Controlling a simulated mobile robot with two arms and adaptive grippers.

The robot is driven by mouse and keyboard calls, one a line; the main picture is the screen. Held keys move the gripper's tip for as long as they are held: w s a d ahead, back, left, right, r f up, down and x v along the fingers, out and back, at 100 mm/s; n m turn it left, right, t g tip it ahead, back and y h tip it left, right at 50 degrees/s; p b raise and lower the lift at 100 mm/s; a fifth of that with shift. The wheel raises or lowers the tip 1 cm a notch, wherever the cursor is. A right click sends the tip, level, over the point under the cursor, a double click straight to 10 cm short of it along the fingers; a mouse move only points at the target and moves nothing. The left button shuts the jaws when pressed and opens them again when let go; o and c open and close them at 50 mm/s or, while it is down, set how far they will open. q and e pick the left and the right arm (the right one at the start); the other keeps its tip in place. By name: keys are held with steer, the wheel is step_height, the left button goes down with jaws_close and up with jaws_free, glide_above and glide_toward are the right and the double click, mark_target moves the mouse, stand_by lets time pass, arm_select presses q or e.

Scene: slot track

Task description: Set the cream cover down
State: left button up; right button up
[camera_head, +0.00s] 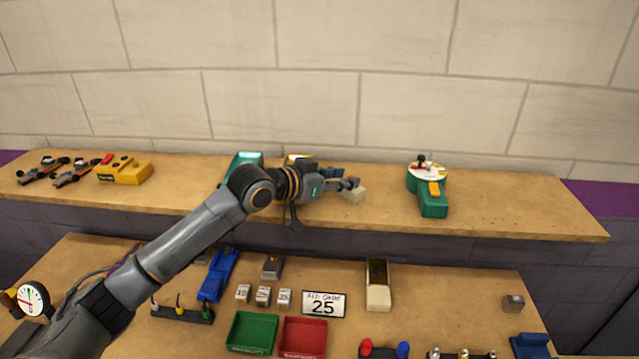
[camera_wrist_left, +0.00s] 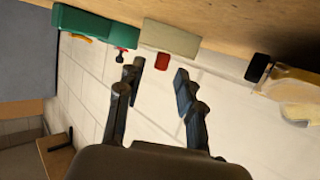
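The cream cover (camera_head: 355,194) is a small pale block on the upper shelf, just beyond the end of my left arm. It also shows in the left wrist view (camera_wrist_left: 170,39), where it appears to rest on the shelf. My left gripper (camera_head: 350,184) is beside it, with its fingers spread apart. In the left wrist view the open fingers (camera_wrist_left: 159,76) have a gap between them, and the cover lies past the fingertips. The gripper partly hides the cover in the head view. My right gripper is not in view.
A green device with a dial (camera_head: 428,190) stands right of the cover on the upper shelf (camera_head: 520,205). A yellow box (camera_head: 125,172) is at the left.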

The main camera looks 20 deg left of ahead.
arm_select(q)
steer(key=b+v, duration=0.2)
steer(key=v, duration=0.6)
steer(key=shift+a, duration=0.1)
steer(key=shift+s+a+r, duration=0.15)
steer(key=shift+s+r, duration=0.05)
steer(key=shift+s, duration=0.2)
